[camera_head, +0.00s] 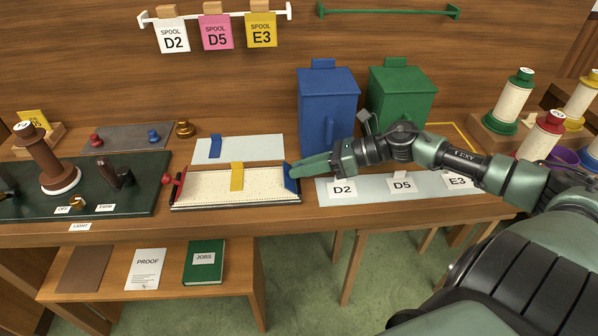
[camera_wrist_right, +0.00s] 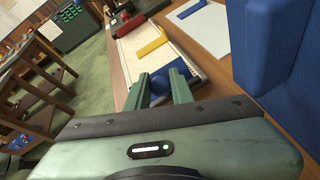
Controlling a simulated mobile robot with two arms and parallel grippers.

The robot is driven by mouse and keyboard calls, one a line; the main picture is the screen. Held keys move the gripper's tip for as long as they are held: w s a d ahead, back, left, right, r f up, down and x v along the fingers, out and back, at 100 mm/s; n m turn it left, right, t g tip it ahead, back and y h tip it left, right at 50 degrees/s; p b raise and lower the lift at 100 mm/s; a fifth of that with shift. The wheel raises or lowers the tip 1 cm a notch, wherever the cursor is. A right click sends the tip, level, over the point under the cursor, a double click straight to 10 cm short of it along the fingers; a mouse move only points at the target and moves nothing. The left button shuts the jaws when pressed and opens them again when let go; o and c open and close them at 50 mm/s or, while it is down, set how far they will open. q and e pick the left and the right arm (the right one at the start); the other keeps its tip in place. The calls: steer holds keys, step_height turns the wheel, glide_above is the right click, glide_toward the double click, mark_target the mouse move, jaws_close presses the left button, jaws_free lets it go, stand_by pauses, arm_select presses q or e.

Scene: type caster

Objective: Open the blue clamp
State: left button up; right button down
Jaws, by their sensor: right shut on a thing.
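The blue clamp (camera_head: 289,178) is at the right end of the long cream tray (camera_head: 209,187). My right gripper (camera_head: 295,172) reaches in from the right and is shut on the blue clamp, which it partly hides. In the right wrist view, the clamp (camera_wrist_right: 180,68) shows at the ends of the two green fingers (camera_wrist_right: 161,88). Whether the clamp is up or down is hard to tell. A red clamp (camera_head: 178,185) is at the tray's left end and a yellow bar (camera_head: 237,177) lies across its middle. My left gripper is not in view.
A blue lidded bin (camera_head: 328,105) and a green bin (camera_head: 400,95) stand behind my right arm. A pale sheet with a blue bar (camera_head: 215,146) lies behind the tray. A dark green board (camera_head: 130,195) with a brown spool is left. Labelled cards (camera_head: 342,188) lie right.

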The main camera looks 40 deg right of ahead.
steer(key=shift+s+d+f+t+y+b, duration=0.2)
steer(key=shift+d+t+y+b, duration=0.15)
steer(key=shift+t+y+b, duration=0.25)
steer(key=c, duration=1.2)
jaws_free()
steer(key=shift+c, duration=0.2)
steer(key=shift+v, duration=3.9)
steer(key=shift+f, duration=0.1)
